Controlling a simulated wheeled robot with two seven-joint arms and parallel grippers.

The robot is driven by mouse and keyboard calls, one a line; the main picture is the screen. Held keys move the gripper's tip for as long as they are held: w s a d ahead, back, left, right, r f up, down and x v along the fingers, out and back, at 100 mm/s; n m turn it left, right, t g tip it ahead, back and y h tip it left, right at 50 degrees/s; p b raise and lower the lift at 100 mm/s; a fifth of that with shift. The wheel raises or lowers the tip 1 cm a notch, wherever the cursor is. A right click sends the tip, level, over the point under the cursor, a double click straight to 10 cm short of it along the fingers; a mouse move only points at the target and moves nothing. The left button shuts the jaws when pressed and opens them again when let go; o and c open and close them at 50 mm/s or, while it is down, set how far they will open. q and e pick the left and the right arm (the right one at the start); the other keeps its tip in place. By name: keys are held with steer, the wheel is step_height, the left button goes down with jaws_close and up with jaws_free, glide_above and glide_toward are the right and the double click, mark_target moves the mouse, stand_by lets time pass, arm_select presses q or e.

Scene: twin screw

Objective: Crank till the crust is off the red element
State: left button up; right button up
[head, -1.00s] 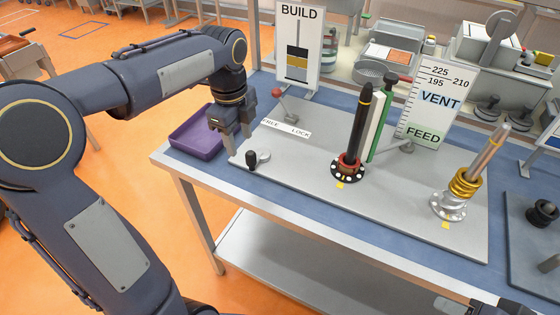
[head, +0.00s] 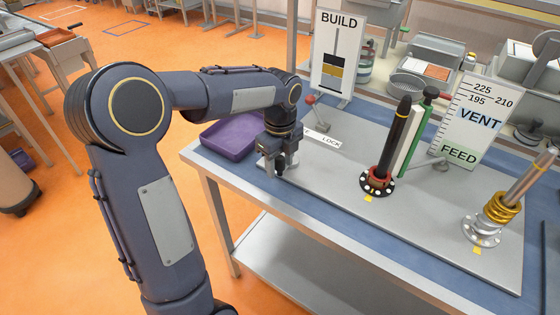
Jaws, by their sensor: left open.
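A black, pointed shaft (head: 398,128) stands upright, slightly tilted, in a red collar (head: 377,176) on a round black flange with pale dots. A second, metal shaft (head: 530,175) stands in a gold collar (head: 502,208) on a silver flange at the right. My left gripper (head: 279,168) points down at the left end of the grey plate (head: 330,190), over the place of the small crank. It is open, and it mostly hides the crank and its black knob; I cannot tell whether it touches them. My right gripper is out of view.
A lever with a red ball (head: 310,100) stands by the LOCK label (head: 326,139). A purple tray (head: 232,138) lies left of the gripper. The BUILD sign (head: 337,55) and VENT/FEED sign (head: 475,120) stand behind. A green post (head: 414,138) stands beside the black shaft.

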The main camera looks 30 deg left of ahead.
arm_select(q)
steer(key=shift+c, duration=0.4)
steer(key=c, duration=0.9)
